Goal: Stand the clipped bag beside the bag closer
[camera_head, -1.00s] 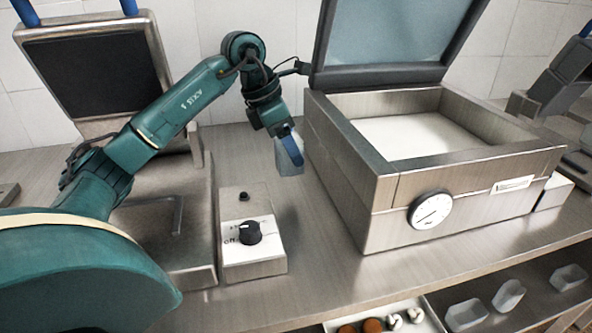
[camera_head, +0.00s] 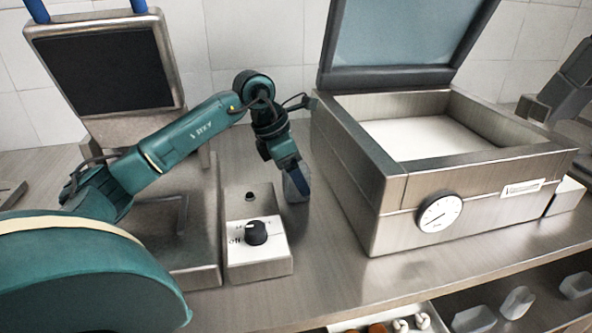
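My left gripper (camera_head: 290,164) points down over the counter, between the small control box and the large open-lidded steel machine. A small bluish-grey bag (camera_head: 297,187) is at its fingertips, low by the counter. The gripper appears shut on the bag's top; the fingers and any clip are hard to make out. The large machine (camera_head: 385,222), with a gauge on its front, stands just right of the bag. I cannot tell for certain which device is the bag closer.
The control box (camera_head: 257,262) with a black knob stands left of the bag. A steel device with a dark panel (camera_head: 108,72) is behind my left arm. Clear counter (camera_head: 325,255) lies in front of the bag. Clear containers (camera_head: 517,302) sit on a lower shelf.

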